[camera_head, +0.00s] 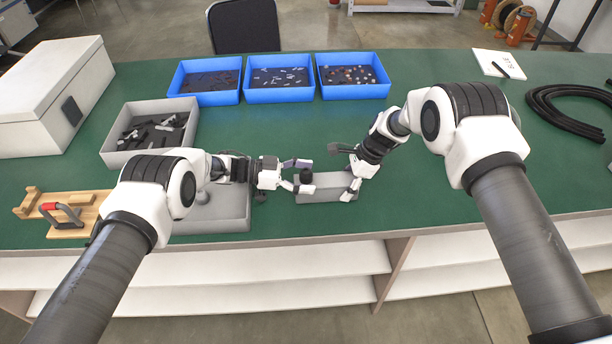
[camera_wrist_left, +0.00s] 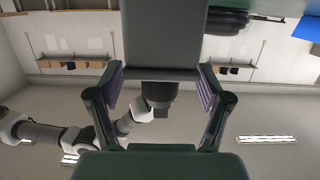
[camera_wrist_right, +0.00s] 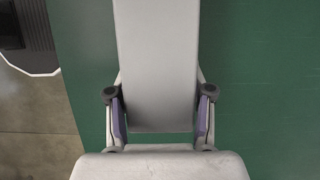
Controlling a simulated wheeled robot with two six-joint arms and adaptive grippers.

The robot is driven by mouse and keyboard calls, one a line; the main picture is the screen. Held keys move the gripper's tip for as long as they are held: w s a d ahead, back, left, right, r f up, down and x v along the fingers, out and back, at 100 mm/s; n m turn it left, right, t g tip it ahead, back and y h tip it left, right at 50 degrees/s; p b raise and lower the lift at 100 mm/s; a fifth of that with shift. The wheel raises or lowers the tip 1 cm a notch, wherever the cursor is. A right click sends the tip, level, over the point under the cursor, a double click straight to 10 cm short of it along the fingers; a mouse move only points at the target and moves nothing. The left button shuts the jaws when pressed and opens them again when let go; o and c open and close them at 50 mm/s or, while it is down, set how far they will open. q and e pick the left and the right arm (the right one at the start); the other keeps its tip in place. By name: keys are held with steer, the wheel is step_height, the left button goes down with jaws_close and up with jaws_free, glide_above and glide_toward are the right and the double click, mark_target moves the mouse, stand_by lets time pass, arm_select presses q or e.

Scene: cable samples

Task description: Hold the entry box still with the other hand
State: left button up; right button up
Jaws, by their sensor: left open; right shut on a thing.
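The entry box (camera_head: 325,190) is a grey block near the front edge of the green table. It also shows in the left wrist view (camera_wrist_left: 162,40) and in the right wrist view (camera_wrist_right: 157,60). A black round fitting (camera_head: 306,175) is at its left end and also appears in the left wrist view (camera_wrist_left: 158,92). My right gripper (camera_head: 352,183) is shut on the box's right part, a finger on each side. My left gripper (camera_head: 303,176) is open, its fingers on either side of the black fitting with gaps visible in the left wrist view.
A grey tray (camera_head: 240,215) lies beneath my left arm. A grey bin (camera_head: 120,155) of dark parts and blue bins (camera_head: 280,95) stand behind. A wooden fixture (camera_head: 75,228) is at left, black cable (camera_head: 560,112) at right. The table middle is clear.

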mark_target(306, 171)
arm_select(q)
step_height(306, 171, up, 10)
arm_select(e)
steer(key=o, duration=1.2)
